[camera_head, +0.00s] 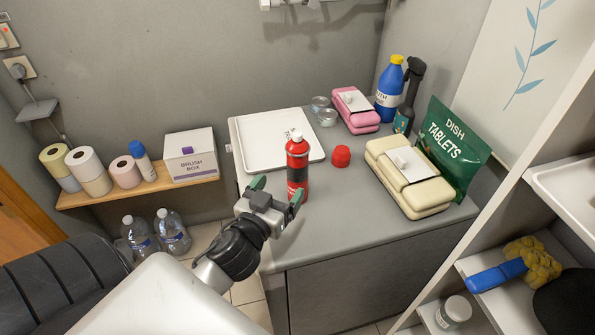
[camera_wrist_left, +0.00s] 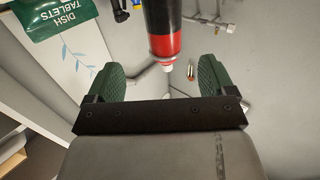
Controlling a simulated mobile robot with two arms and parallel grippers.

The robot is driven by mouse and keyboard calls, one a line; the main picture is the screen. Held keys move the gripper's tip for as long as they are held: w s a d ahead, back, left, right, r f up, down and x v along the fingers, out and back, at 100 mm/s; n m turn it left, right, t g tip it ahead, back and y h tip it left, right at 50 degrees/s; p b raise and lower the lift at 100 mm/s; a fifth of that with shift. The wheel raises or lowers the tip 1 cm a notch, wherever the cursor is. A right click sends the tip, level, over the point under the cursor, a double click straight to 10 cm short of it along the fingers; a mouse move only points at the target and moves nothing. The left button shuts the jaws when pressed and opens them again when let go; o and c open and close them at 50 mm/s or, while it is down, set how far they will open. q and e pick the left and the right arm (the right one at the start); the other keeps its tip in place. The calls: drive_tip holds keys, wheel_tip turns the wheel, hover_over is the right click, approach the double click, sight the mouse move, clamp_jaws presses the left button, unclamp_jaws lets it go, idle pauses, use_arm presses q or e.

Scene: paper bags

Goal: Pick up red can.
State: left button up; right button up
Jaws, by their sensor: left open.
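The red can (camera_head: 297,172), bottle-shaped with a dark band and a white top, stands upright on the grey counter. It also shows in the left wrist view (camera_wrist_left: 164,46), where it appears upside down, beyond the gap between my fingers. My left gripper (camera_head: 278,191) is open, with green fingertips just in front of the can in the head view. In the left wrist view the two green finger pads (camera_wrist_left: 161,78) are spread with nothing held between them. Whether a finger touches the can cannot be told. My right gripper is not in view.
A white tray (camera_head: 250,163) lies behind the can. A red cap (camera_head: 341,155) sits to its right. Beige packs (camera_head: 410,177), a green dish tablets bag (camera_head: 452,147) and a blue bottle (camera_head: 388,88) stand further right. The counter front (camera_head: 335,230) is clear.

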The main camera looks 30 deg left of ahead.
sight(292, 163)
use_arm(q)
drive_tip(key=w, duration=0.1)
drive_tip(key=w+p, duration=0.1)
drive_tip(key=w, duration=0.2)
drive_tip(key=shift+w+a+r, duration=0.25)
drive_tip(key=shift+w+a, duration=0.1)
drive_tip(key=shift+w, duration=0.05)
drive_tip(key=shift+w+a+f, duration=0.1)
drive_tip(key=shift+w, duration=0.25)
drive_tip(key=w+p, duration=0.1)
drive_tip(key=w, duration=0.1)
drive_tip(key=w+a+p, duration=0.1)
drive_tip(key=w, duration=0.1)
drive_tip(key=shift+w+a, duration=0.2)
drive_tip(key=shift+w, duration=0.45)
drive_tip(key=shift+s, duration=0.1)
drive_tip(key=shift+c, duration=0.3)
drive_tip(key=c, duration=1.2)
